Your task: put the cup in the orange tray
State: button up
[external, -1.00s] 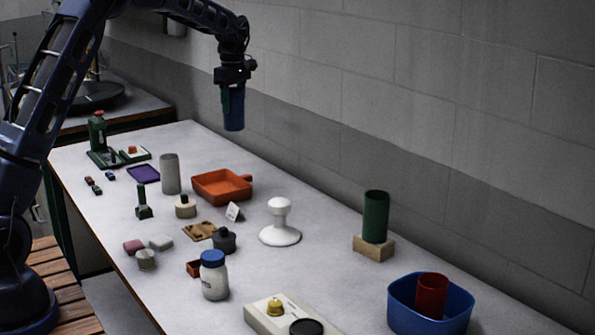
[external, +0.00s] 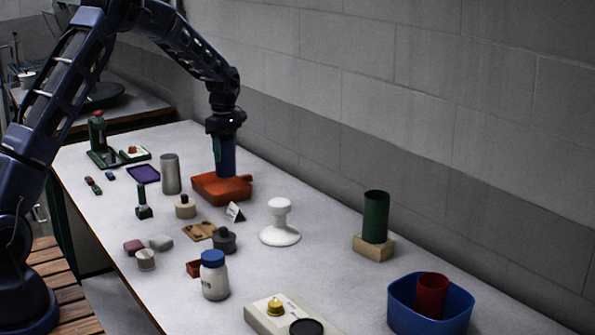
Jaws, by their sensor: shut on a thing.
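A blue cylindrical cup (external: 225,163) is held upright by my gripper (external: 224,142), which is shut on it. The cup's lower end is at the orange tray (external: 236,192), inside its outline as seen here. I cannot tell whether the cup's bottom touches the tray floor. The orange tray is shallow with a short handle at its right and rests on the light table. The fingertips are small and dark at this distance.
A grey cylinder (external: 170,174) stands just left of the tray. A small dark-green-topped jar (external: 185,207), a folded card (external: 235,212) and a white stand (external: 280,223) are in front and right. A wall runs behind. A green cylinder (external: 375,217) stands on a wooden block further right.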

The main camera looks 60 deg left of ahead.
aim_at(226, 166)
jog(key=shift+f, duration=2.6)
jog(key=shift+f, duration=0.1)
jog(key=o, duration=1)
